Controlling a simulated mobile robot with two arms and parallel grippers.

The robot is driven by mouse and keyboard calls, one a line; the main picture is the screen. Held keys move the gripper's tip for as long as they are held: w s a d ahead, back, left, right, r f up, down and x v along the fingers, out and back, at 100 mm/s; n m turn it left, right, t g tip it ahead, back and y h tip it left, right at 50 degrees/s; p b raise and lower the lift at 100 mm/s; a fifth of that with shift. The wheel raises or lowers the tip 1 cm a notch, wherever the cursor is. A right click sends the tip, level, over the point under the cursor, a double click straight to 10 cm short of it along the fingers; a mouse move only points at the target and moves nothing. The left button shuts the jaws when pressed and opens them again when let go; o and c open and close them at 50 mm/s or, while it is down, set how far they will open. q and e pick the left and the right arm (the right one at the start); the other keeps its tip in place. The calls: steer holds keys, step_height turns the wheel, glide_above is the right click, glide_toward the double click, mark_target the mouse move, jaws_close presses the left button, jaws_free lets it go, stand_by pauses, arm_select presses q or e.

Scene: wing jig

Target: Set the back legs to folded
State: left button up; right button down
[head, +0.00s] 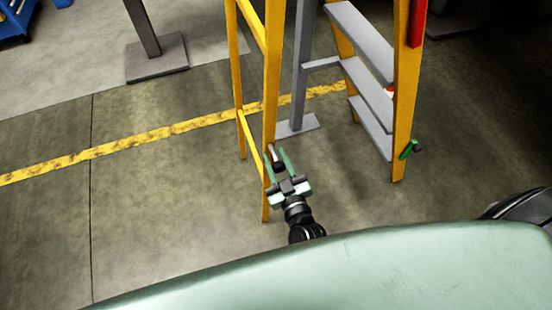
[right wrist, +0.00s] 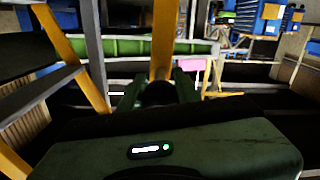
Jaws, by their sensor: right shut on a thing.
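A yellow stepladder stands on the floor in the head view. Its back legs (head: 272,80) are a yellow frame with crossbars, on the left. Its front part with grey steps (head: 372,80) is on the right, with a wide gap between the two, so the legs stand spread apart. My right gripper (head: 276,158) is shut on the nearer back leg, low down near the lower crossbar. In the right wrist view a yellow leg (right wrist: 162,45) rises between the fingers (right wrist: 158,88). My left gripper is not in view.
A grey post with a foot plate (head: 297,125) stands behind the ladder, between its two halves. Another post base (head: 156,58) is at the upper left. A yellow floor line (head: 130,143) crosses the floor. The floor left of the ladder is clear.

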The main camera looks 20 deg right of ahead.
steer(key=shift+d, duration=0.15)
steer(key=d+r+n+p, duration=0.1)
steer(key=d+r+n, duration=0.1)
steer(key=d, duration=1.4)
steer(key=w+d+r+n, duration=0.1)
steer(key=d+r+n, duration=0.2)
steer(key=d, duration=1.4)
steer(key=shift+w+r+p, duration=0.15)
steer(key=shift+r+p, duration=0.25)
steer(key=c, duration=1.4)
jaws_free()
steer(key=o, duration=0.4)
steer(key=shift+d, duration=0.2)
steer(key=shift+d+f, duration=0.1)
